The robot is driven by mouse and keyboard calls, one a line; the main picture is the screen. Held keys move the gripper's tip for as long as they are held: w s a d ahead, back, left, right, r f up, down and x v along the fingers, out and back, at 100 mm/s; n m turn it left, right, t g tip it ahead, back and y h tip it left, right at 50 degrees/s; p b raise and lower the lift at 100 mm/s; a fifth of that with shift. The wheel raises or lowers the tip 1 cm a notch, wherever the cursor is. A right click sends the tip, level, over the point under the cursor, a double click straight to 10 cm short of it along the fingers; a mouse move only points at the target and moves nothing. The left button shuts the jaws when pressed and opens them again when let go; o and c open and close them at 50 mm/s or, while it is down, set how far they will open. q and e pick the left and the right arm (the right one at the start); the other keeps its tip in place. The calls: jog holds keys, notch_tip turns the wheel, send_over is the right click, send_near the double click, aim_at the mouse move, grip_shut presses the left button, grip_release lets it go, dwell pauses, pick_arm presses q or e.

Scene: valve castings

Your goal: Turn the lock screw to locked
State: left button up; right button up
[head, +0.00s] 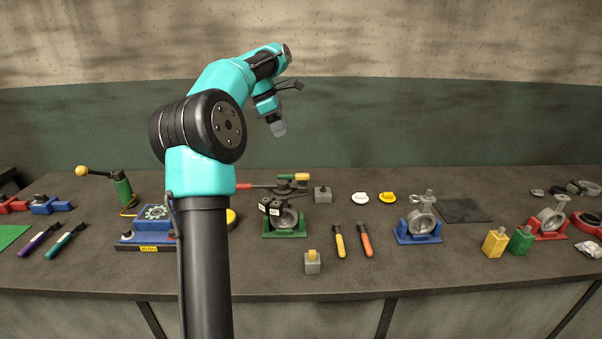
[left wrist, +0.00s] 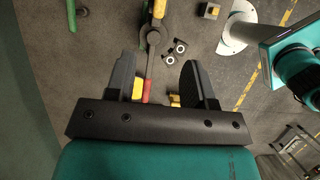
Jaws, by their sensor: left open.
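My left gripper (head: 277,128) hangs high above the far part of the bench, open and empty. In the left wrist view its two dark fingers (left wrist: 158,82) are spread apart. A valve casting in a green stand (head: 285,234) stands below it. The valve carries a lever with a red grip (head: 244,186), a yellow-and-green handle (head: 295,177) and two black-and-white tags (head: 269,207). The lever also shows in the left wrist view (left wrist: 150,62), beyond and between the fingers, apart from them. I cannot make out the lock screw or its setting. My right gripper is not in view.
Valves in a blue stand (head: 419,238) and a red stand (head: 547,233) stand to the right. A yellow-handled tool (head: 339,241) and an orange-handled tool (head: 365,240) lie near a grey block (head: 312,264). A blue fixture (head: 150,238) stands left. My left arm hides part of the bench.

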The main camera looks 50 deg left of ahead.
aim_at(302, 173)
pick_arm(q)
jog(key=x, duration=1.7)
jog(key=shift+d, duration=0.1)
jog(key=shift+r, duration=0.1)
jog(key=shift+c, duration=0.3)
